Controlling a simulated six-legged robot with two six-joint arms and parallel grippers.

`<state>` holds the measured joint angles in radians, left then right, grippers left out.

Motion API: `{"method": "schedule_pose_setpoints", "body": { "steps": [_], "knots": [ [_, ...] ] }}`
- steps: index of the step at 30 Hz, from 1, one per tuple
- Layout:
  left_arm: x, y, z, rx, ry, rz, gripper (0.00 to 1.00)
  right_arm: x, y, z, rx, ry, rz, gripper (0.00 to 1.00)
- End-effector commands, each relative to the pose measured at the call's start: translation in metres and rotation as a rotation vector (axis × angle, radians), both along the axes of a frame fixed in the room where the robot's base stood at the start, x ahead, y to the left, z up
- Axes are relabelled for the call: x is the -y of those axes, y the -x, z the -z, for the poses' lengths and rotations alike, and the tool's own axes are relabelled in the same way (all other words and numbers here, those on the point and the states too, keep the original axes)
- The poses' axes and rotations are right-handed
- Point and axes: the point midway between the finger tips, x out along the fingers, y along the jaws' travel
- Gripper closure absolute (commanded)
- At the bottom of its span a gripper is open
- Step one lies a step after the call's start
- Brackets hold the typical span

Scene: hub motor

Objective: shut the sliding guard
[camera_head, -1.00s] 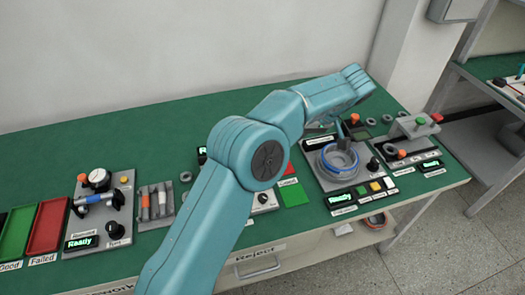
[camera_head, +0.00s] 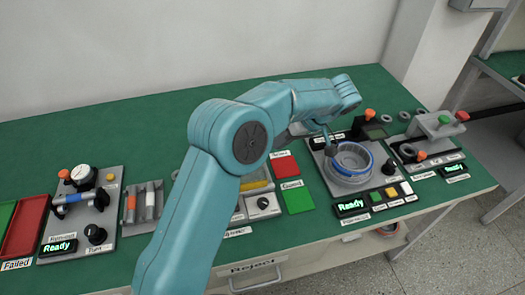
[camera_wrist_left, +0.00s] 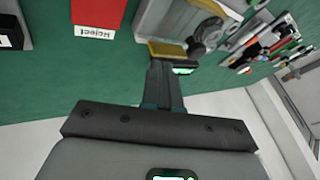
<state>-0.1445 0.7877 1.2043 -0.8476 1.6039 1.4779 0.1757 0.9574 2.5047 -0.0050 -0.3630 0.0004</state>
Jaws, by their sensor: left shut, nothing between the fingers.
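The sliding guard looks to be the yellow-edged part (camera_head: 257,184) of the small grey station left of the red pad; my arm hides much of it in the head view. The left wrist view shows its yellow edge (camera_wrist_left: 160,49) with a grey housing and a round part behind it. My left gripper (camera_wrist_left: 165,64) is shut and empty, its fingertips right at the yellow edge; whether they touch it I cannot tell. In the head view my own arm largely hides the fingers. My right gripper is in neither view. How far open the guard stands is unclear.
The red Reject pad (camera_head: 285,166) and a green pad (camera_head: 298,200) lie right of this station. A station with a blue-ringed bowl (camera_head: 350,160) stands further right. A gauge station (camera_head: 80,205) is at the left. The green bench behind is mostly clear.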

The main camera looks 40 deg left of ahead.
Motion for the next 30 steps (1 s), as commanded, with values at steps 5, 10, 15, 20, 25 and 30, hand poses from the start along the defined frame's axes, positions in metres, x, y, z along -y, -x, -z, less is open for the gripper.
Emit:
{"method": "schedule_pose_setpoints", "body": {
  "steps": [5,10,15,20,25,30],
  "knots": [
    [-0.020,0.009,0.026,-0.001,0.000,-0.002,1.00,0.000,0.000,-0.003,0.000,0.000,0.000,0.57],
    [-0.031,0.027,0.028,-0.001,0.000,-0.002,1.00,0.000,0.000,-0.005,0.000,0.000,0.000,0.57],
    [-0.037,0.035,0.031,0.000,0.001,0.000,1.00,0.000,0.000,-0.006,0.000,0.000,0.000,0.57],
    [-0.039,0.035,0.031,0.000,0.001,-0.001,1.00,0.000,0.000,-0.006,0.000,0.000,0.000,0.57],
    [-0.038,0.035,0.031,0.001,0.001,-0.001,1.00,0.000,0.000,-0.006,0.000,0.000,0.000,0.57],
    [-0.050,0.047,0.035,0.003,0.000,-0.004,1.00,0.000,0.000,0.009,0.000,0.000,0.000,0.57]
  ]
}}
